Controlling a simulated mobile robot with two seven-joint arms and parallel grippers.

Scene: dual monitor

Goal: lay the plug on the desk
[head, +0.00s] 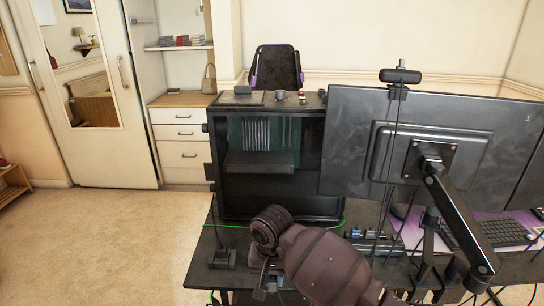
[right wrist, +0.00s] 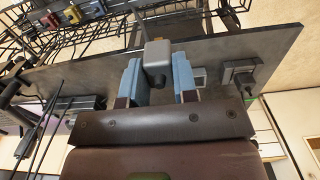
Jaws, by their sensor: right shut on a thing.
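My right gripper (head: 266,284) is low at the front edge of the dark desk (head: 330,238), left of the monitor arm; my own wrist partly covers it in the head view. In the right wrist view, its two blue-grey fingers (right wrist: 158,82) are shut on a small grey plug (right wrist: 157,54) with a dark end. The plug lies against the dark desk board (right wrist: 215,55) in that picture; I cannot tell whether it touches. My left gripper is out of view.
An open black computer case (head: 270,203) stands on the desk. A large monitor (head: 350,120) on an arm (head: 455,215) is to its right. A small black block (head: 222,259) sits at the desk's left corner. A black wire rack (right wrist: 100,35) with coloured pieces borders the board.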

